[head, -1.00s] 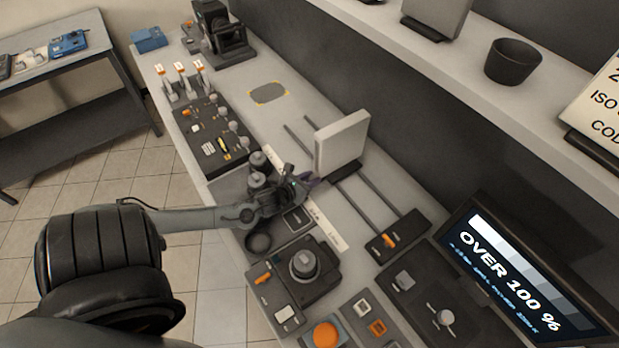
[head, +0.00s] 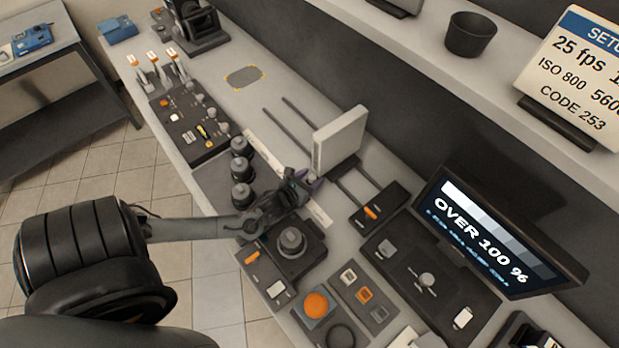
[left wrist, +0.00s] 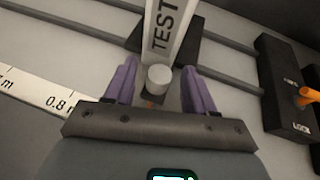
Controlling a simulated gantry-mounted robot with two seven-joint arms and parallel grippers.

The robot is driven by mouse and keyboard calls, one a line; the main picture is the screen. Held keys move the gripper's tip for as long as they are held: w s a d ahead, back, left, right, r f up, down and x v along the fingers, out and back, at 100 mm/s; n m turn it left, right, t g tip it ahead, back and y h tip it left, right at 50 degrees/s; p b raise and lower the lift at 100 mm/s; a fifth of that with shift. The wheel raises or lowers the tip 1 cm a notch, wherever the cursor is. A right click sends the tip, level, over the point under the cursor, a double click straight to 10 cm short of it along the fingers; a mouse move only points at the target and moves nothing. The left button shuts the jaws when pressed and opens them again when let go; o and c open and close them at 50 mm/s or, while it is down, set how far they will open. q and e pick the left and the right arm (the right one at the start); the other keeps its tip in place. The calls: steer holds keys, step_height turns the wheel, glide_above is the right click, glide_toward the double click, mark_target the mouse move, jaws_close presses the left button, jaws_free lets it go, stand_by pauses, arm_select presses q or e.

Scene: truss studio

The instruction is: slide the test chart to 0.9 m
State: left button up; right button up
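The test chart (head: 338,140) is an upright white panel standing across two dark rails on the bench. My left gripper (head: 308,178) is at the near side of the chart. In the left wrist view its purple fingers (left wrist: 160,72) are open, one on each side of the knob, with gaps showing. A white scale strip (left wrist: 38,92) beside the rails reads 0.8 near the gripper. Part of the scale is hidden by the gripper. My right gripper is not in view.
A dark end block with an orange lever (head: 371,213) sits at the rails' near end. A screen (head: 500,240) reads OVER 100 %. A setup card (head: 575,85) stands on the shelf. Grey knobs (head: 242,170) and a dial box (head: 291,241) flank my left arm.

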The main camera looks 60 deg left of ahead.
arm_select(q)
steer(key=shift+s, duration=0.1)
steer(key=shift+s+d+r, duration=0.15)
steer(key=shift+s+r, duration=0.05)
steer(key=shift+s, duration=0.25)
steer(key=v, duration=0.9)
steer(key=shift+s+d+r+p, duration=0.1)
steer(key=shift+s+r+p, duration=0.15)
steer(key=shift+p, duration=0.15)
steer(key=shift+s, duration=0.1)
